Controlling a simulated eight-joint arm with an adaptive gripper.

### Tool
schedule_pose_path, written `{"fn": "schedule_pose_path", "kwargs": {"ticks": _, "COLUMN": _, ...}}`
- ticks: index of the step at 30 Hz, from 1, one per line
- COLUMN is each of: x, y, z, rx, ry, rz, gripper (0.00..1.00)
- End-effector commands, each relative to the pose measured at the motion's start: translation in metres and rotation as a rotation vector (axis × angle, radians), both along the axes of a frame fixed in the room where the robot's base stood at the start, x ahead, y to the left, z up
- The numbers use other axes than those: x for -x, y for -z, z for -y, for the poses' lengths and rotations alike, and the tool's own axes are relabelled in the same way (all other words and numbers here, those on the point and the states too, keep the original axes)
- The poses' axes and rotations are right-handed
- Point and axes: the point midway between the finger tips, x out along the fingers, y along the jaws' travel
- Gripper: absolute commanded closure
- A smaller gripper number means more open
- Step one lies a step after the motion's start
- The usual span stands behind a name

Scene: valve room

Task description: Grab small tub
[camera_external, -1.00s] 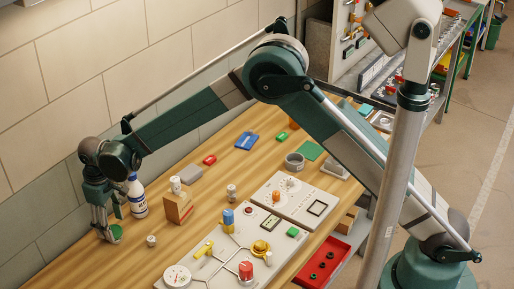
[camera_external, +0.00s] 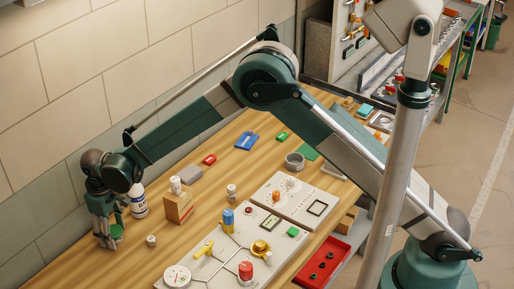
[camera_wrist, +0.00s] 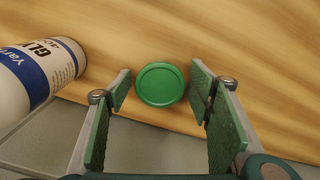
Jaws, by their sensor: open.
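The small tub (camera_wrist: 161,84) shows in the wrist view as a round green lid seen from above, on the wooden table. It also shows in the external view (camera_external: 116,232) as a small green patch, partly hidden by my fingers. My gripper (camera_external: 108,242) is at the far left end of the table, pointing down. In the wrist view its green-padded fingers stand open, one on each side of the tub.
A white bottle with a blue label (camera_wrist: 38,75) stands close to the left finger. A small grey knob-like piece (camera_external: 151,240) and a wooden block (camera_external: 179,207) are to the right. The valve panel (camera_external: 205,265) lies further right. The wall is behind the table.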

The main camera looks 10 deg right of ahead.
Motion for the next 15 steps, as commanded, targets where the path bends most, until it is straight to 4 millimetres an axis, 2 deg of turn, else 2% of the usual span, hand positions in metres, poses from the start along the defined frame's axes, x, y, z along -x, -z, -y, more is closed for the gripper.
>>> {"fn": "schedule_pose_path", "kwargs": {"ticks": 1, "x": 0.0000, "y": 0.0000, "z": 0.0000, "rx": 0.000, "ry": 0.000, "rz": 0.000, "gripper": 0.48}}
{"fn": "schedule_pose_path", "kwargs": {"ticks": 7, "x": 0.0000, "y": -0.0001, "z": 0.0000, "rx": 0.000, "ry": 0.000, "rz": 0.000, "gripper": 0.73}}
{"fn": "schedule_pose_path", "kwargs": {"ticks": 15, "x": 0.0000, "y": -0.0003, "z": 0.0000, "rx": 0.000, "ry": 0.000, "rz": 0.000, "gripper": 0.74}}
